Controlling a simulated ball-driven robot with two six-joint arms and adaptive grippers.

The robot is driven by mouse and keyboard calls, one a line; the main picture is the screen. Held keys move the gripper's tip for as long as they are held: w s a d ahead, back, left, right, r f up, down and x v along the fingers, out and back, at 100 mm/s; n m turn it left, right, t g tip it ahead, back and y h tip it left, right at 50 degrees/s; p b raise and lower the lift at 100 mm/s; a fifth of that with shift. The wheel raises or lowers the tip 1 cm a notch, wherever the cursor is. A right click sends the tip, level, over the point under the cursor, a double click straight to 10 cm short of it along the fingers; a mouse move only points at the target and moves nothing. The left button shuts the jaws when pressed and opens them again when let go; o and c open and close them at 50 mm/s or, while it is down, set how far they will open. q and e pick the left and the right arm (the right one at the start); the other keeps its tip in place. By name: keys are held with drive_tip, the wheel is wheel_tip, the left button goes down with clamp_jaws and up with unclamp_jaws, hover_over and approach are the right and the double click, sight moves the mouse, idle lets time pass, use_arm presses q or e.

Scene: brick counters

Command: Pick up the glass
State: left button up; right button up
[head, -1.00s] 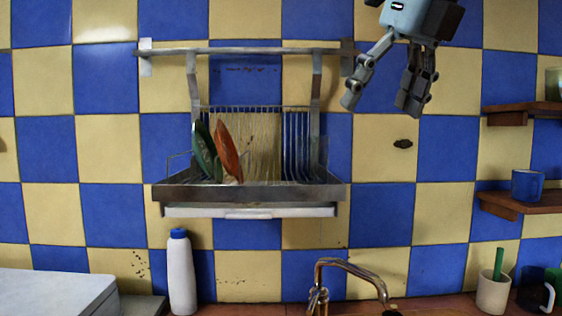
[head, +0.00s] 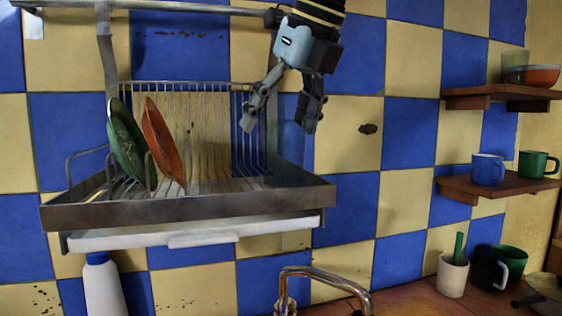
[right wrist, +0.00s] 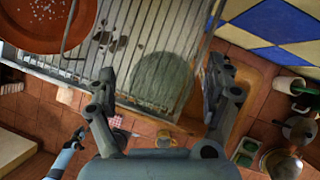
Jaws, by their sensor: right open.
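A clear, faintly greenish glass (right wrist: 163,82) shows as a round translucent shape at the edge of the wire dish rack (right wrist: 135,45) in the right wrist view. In the head view it shows only faintly (head: 291,143) at the right end of the rack (head: 190,208). My right gripper (head: 284,122) is open and points down above the glass. In the right wrist view its two fingers (right wrist: 166,82) lie on either side of the glass, with gaps to both. I cannot tell how far above it they are. My left gripper is not in the head view.
A green plate (head: 124,140) and an orange plate (head: 160,140) stand in the rack's left part. A metal rail (head: 200,7) runs above. A faucet (head: 325,277) and white bottle (head: 103,285) are below. Shelves at right hold a blue mug (head: 487,169) and green mug (head: 538,163).

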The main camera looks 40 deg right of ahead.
sight(276, 145)
drive_tip(key=x, duration=0.4)
drive_tip(key=shift+s+d+f+p, duration=0.15)
drive_tip(key=shift+f+p, duration=0.15)
drive_tip(key=shift+f, duration=0.15)
drive_tip(key=shift+s, duration=0.1)
drive_tip(key=shift+c, duration=0.8)
drive_tip(key=c, duration=1.2)
